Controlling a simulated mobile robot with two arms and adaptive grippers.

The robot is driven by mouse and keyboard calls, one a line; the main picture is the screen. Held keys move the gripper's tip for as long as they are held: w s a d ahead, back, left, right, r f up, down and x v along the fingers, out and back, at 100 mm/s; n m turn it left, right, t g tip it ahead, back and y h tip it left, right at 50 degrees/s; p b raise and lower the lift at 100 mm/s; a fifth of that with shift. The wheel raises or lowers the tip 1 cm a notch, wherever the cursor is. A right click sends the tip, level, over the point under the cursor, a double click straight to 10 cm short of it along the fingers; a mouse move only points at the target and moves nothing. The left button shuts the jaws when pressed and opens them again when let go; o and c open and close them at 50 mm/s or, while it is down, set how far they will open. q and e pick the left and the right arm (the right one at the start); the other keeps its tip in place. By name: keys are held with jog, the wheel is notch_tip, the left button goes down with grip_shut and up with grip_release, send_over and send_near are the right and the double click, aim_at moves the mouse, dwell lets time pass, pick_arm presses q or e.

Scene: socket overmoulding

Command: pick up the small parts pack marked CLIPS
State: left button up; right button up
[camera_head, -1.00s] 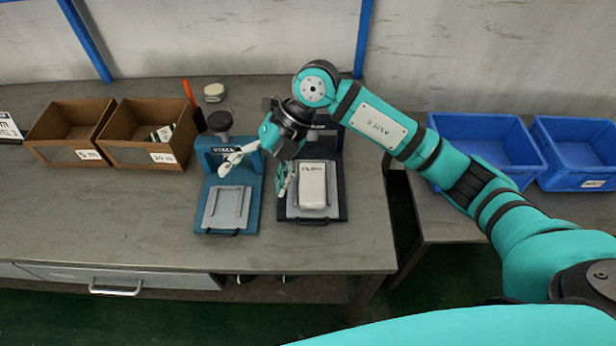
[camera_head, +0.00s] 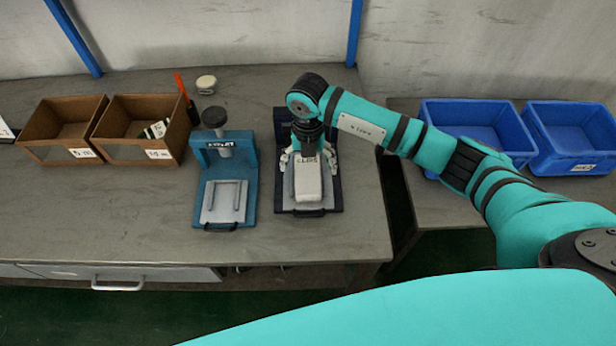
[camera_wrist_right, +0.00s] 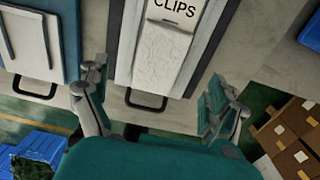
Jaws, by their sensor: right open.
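The white pack marked CLIPS (camera_head: 308,184) lies on the plate of the dark press (camera_head: 334,200) on the bench. In the right wrist view the pack (camera_wrist_right: 165,55) shows its label at the top edge of the picture. My right gripper (camera_head: 306,160) is at the far end of the pack, over the press. In the right wrist view its two fingers (camera_wrist_right: 158,105) stand wide apart, one to each side of the pack's line, with nothing between them. Whether the fingers touch the pack cannot be told. My left gripper is not in view.
A teal press (camera_head: 250,195) with an empty plate stands just left. Two brown boxes (camera_head: 148,150) stand further left, with a dark holder and a pale round item (camera_head: 206,84) near them. Blue bins (camera_head: 480,130) stand on the right table. The bench front is clear.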

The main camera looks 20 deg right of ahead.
aim_at(308, 177)
notch_tip(308, 177, down, 5)
jog(key=shift+r+p, duration=0.15)
jog(key=shift+p, duration=0.7)
jog(key=shift+f, duration=0.5)
jog(key=c, duration=1.4)
jog(key=shift+r, duration=0.1)
